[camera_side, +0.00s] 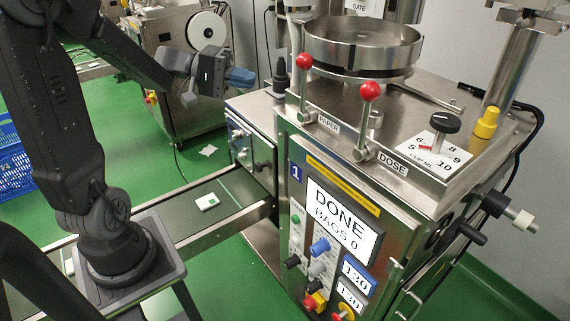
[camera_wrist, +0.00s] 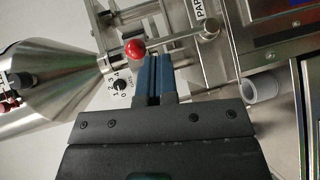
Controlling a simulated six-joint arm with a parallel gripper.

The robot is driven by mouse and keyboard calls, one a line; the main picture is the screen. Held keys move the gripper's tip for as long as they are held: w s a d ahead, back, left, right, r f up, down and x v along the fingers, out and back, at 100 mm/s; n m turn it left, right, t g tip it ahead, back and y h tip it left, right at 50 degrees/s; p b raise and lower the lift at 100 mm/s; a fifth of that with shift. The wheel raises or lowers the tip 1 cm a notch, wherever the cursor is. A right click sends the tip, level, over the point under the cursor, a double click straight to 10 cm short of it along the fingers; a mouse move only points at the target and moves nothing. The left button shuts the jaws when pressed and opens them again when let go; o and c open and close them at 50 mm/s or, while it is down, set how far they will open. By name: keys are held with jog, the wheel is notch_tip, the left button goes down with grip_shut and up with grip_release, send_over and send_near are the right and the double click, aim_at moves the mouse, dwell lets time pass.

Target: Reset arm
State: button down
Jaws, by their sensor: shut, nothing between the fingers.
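My arm reaches in from the left in the side view. My gripper (camera_side: 241,77) is raised in the air at the left of the packing machine (camera_side: 345,150), level with its top, and appears apart from it. Its blue fingers are together and empty; in the wrist view the fingers (camera_wrist: 154,70) also lie side by side with nothing held. Two red-knobbed levers, PAPER (camera_side: 304,62) and DOSE (camera_side: 370,92), stand upright on the machine's front top. One red knob (camera_wrist: 134,49) shows beside the fingertips in the wrist view.
A conveyor (camera_side: 200,215) runs from the machine to the lower left, with a white square teabag (camera_side: 207,201) on it. A second machine (camera_side: 175,60) stands behind. A blue crate (camera_side: 14,150) is at the far left. Green floor (camera_side: 130,130) is open between.

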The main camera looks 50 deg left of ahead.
jog(key=s+d+f+m+g+y, duration=0.25)
jog(key=s+d+m+g, duration=0.35)
jog(key=d, duration=0.7)
jog(key=s+m+y, duration=0.2)
jog(key=s+y, duration=0.6)
jog(key=shift+s+d+f+m+y, duration=0.25)
jog(key=shift+s+d+m+y, duration=0.05)
jog(key=shift+s+m+y, duration=0.1)
jog(key=c, duration=1.9)
grip_release()
